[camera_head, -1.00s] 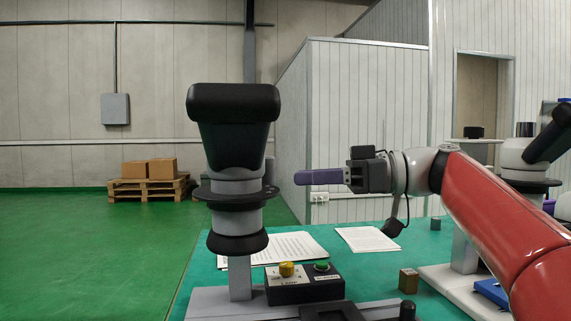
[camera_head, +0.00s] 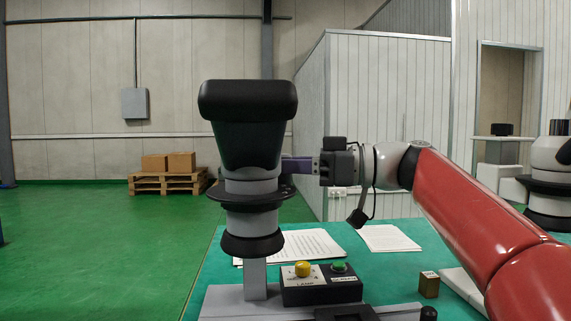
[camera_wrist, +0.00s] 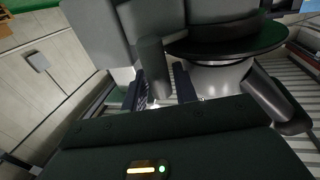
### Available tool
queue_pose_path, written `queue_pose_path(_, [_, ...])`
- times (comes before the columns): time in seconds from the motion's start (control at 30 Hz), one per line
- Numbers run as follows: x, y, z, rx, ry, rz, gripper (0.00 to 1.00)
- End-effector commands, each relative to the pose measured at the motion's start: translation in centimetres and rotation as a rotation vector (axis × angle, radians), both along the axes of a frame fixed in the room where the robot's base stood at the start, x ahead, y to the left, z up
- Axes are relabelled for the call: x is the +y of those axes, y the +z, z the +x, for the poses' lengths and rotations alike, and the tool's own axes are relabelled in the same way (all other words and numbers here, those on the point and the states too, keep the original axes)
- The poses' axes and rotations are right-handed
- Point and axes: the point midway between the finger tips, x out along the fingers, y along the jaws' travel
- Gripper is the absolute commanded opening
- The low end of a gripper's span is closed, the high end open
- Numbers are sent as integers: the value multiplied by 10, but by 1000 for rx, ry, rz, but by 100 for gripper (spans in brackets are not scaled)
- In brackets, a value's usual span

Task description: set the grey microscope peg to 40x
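The microscope (camera_head: 247,130) stands on the bench in the head view, with a black head, a grey body and a dark disc (camera_head: 222,196) around its middle. My gripper (camera_head: 290,166) reaches in from the right at about the disc's height, and its purple fingertips pass out of sight behind the microscope. In the wrist view a short grey peg (camera_wrist: 152,62) hangs between or just beyond the two fingertips of my gripper (camera_wrist: 162,82). The fingers stand apart; I cannot tell whether either touches the peg. The 40x mark cannot be read in any view.
A black control box (camera_head: 320,287) with a yellow and a green knob sits at the microscope's base. Papers (camera_head: 388,238) lie behind it, and a small brown block (camera_head: 429,285) stands to the right. Another microscope (camera_head: 551,180) is at the far right.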

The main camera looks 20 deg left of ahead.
Motion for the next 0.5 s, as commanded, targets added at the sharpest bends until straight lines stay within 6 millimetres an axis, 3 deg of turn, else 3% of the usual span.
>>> queue_pose_path(0.07, [0,0,0,0,0,0,26])
queue_pose_path(0.27, [0,0,0,1,0,0,0])
queue_pose_path(0.5, [-1,0,0,1,-2,0,0])
